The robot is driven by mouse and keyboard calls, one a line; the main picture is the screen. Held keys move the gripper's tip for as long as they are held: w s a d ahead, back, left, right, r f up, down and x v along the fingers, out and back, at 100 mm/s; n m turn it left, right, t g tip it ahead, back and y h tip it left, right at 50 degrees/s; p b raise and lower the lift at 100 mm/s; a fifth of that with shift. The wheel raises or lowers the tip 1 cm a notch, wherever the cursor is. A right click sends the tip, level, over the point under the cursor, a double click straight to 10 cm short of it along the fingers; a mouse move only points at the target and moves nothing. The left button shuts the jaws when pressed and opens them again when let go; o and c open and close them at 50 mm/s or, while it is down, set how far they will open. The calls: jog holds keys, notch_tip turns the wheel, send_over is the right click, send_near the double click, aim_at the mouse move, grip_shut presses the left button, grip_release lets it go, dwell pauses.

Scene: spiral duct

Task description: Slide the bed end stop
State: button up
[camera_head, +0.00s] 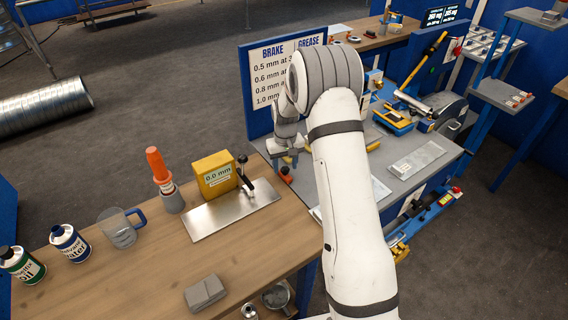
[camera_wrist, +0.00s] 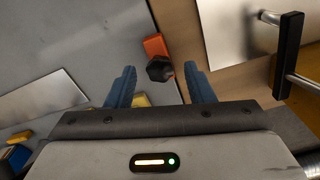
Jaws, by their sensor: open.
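An orange block with a black knob, which looks like the bed end stop (camera_wrist: 154,45), lies on the grey bed close to its edge with the wooden bench. Its black knob (camera_wrist: 160,69) shows between the fingertips in the wrist view. In the head view the end stop (camera_head: 286,178) is a small orange and dark shape just below my gripper (camera_head: 284,160). In the wrist view my gripper (camera_wrist: 160,78) has its two blue fingers apart, one on each side of the knob. Nothing is held. I cannot tell whether a finger touches the knob.
A yellow gauge box (camera_head: 213,174) and a black-handled lever (camera_head: 243,172) stand on a metal plate (camera_head: 232,211) left of my gripper. A brake and grease sign (camera_head: 268,88) stands behind it. A flat metal plate (camera_head: 417,160) lies on the grey bed to the right.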

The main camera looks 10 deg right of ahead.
jog(key=shift+f, duration=0.3)
grip_shut()
dwell(0.4)
